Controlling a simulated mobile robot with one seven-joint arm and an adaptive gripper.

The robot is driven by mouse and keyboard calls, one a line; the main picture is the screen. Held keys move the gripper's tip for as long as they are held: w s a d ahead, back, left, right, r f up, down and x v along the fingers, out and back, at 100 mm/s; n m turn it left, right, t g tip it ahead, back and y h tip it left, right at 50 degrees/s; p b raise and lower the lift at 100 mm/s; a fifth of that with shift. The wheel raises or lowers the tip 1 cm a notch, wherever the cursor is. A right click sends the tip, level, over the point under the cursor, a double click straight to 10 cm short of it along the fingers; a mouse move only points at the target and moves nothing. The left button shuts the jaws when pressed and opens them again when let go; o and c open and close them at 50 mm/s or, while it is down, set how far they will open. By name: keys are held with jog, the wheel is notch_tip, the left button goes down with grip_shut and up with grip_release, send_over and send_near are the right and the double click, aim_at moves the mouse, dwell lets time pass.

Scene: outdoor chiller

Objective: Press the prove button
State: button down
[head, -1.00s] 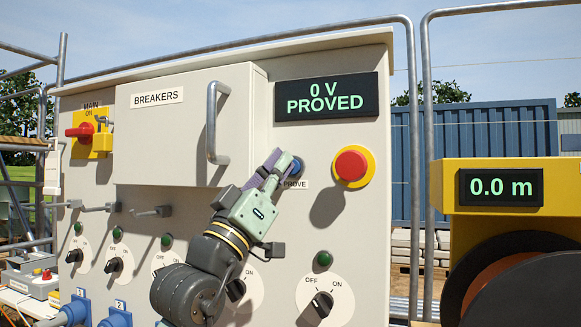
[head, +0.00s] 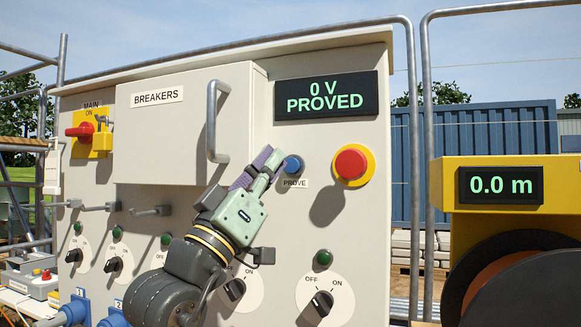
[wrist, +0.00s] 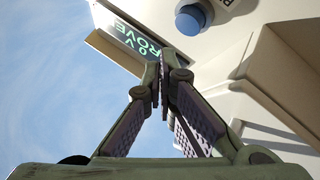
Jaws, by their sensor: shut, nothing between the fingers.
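The blue prove button (head: 292,166) is on the grey panel, above a small PROVE label (head: 294,183). It also shows at the top of the wrist view (wrist: 192,17). The display (head: 326,95) above it reads "0 V PROVED" in green. My gripper (head: 274,158) is shut and empty, its fingertips just left of the button in the head view. In the wrist view the closed fingertips (wrist: 163,56) are below the button in the picture, and the button's face is uncovered. They look apart from it.
A red emergency button (head: 351,165) on a yellow plate is right of the prove button. The breakers box (head: 165,135) with its vertical handle (head: 213,120) juts out on the left. Knobs and green lamps (head: 323,258) are below. A yellow reel unit (head: 500,200) stands at right.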

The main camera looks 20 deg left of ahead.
jog(key=s, duration=0.3)
dwell(0.8)
